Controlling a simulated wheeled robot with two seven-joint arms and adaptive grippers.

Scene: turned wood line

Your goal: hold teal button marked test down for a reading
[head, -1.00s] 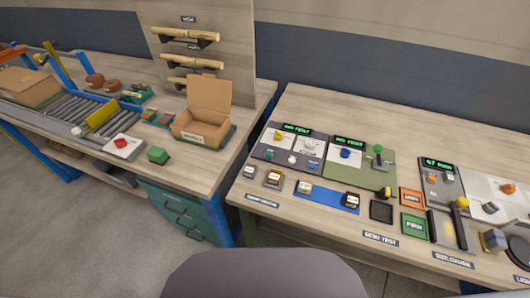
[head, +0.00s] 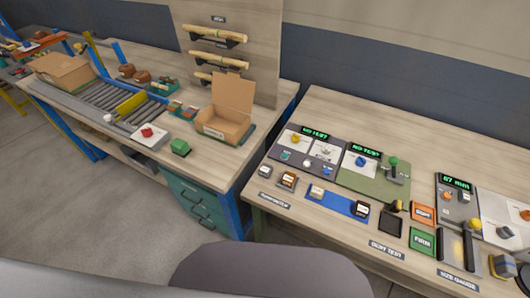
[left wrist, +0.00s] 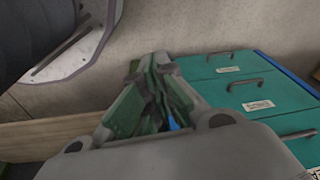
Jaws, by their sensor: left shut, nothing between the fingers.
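The dark test panel (head: 270,155) lies on the right-hand bench in the head view, under a lit green display (head: 314,132). A small teal button (head: 285,155) sits at its lower left; its marking is too small to read. My left gripper (left wrist: 165,115) shows only in the left wrist view, with its green fingers shut and empty. It is away from the panel, with teal drawers beyond it. My right gripper is in neither view.
Small blocks and a blue strip (head: 340,203) lie along the bench front. The left bench holds an open carton (head: 222,130), rollers and teal drawers (head: 190,200). A floor gap separates the benches.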

